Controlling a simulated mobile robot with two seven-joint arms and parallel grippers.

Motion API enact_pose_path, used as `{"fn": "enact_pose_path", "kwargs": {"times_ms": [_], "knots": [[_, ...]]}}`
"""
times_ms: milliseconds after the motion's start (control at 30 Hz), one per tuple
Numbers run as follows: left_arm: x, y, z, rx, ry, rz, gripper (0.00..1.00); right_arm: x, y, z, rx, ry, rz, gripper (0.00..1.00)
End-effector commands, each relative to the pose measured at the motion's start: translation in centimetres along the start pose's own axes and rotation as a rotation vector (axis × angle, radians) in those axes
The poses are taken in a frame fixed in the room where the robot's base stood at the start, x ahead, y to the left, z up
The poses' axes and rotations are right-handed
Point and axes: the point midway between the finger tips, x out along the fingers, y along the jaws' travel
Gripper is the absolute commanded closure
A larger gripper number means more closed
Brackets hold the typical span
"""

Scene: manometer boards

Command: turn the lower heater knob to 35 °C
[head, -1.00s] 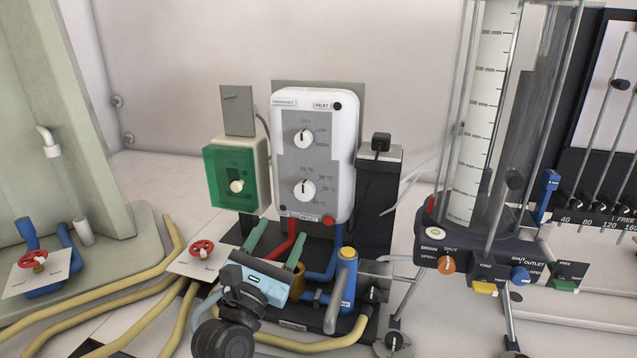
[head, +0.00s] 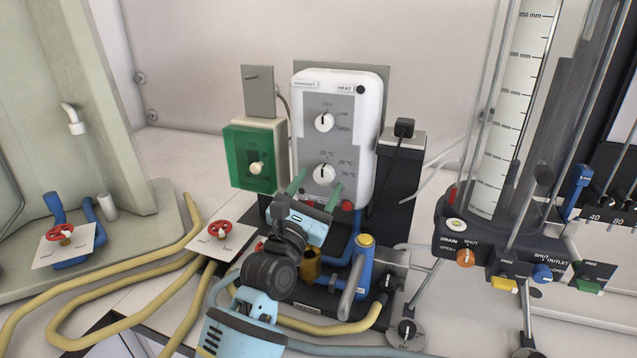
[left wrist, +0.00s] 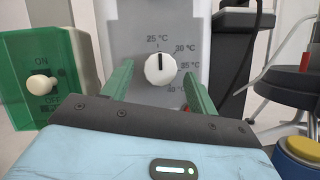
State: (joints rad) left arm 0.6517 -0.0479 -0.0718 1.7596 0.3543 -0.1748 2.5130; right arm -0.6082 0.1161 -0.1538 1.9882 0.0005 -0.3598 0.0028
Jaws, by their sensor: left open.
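The lower heater knob (head: 323,174) is a round white dial on the grey face of the white heater unit (head: 369,140). In the left wrist view the lower knob (left wrist: 160,69) has its dark pointer mark straight up, at the 25 °C label. The 35 °C label lies to its right. My left gripper (head: 315,190) is open, its two green fingers aimed at the heater face just below the knob in the head view. In the left wrist view the left gripper's fingers (left wrist: 157,74) appear either side of the knob, with gaps. My right gripper is not in view.
The upper knob (head: 324,122) sits above on the same face. A green-framed switch box (head: 243,158) stands left, a black plug block (head: 397,180) right. Blue pipe fittings (head: 357,270) with a yellow cap stand below right. A tall clear cylinder (head: 515,120) is farther right.

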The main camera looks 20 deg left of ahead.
Motion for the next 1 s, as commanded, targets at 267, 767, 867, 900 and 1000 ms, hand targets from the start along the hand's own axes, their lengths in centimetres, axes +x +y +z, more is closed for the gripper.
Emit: {"fn": "enact_pose_path", "kwargs": {"times_ms": [267, 767, 867, 900, 1000], "knots": [[0.96, -0.02, -0.04, 0.000, 0.001, -0.001, 0.41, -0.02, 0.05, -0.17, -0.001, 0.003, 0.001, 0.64], [0.93, 0.00, -0.05, 0.000, 0.001, 0.000, 0.86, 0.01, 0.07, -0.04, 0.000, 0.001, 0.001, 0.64], [0.93, 0.01, -0.04, 0.002, 0.001, -0.001, 0.86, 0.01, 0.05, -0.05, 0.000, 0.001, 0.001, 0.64], [0.93, 0.02, -0.03, 0.004, 0.001, -0.002, 0.86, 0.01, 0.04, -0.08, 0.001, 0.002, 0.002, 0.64], [0.94, 0.06, 0.01, 0.019, 0.000, -0.008, 0.86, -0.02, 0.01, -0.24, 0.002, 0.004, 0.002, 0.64]]}}
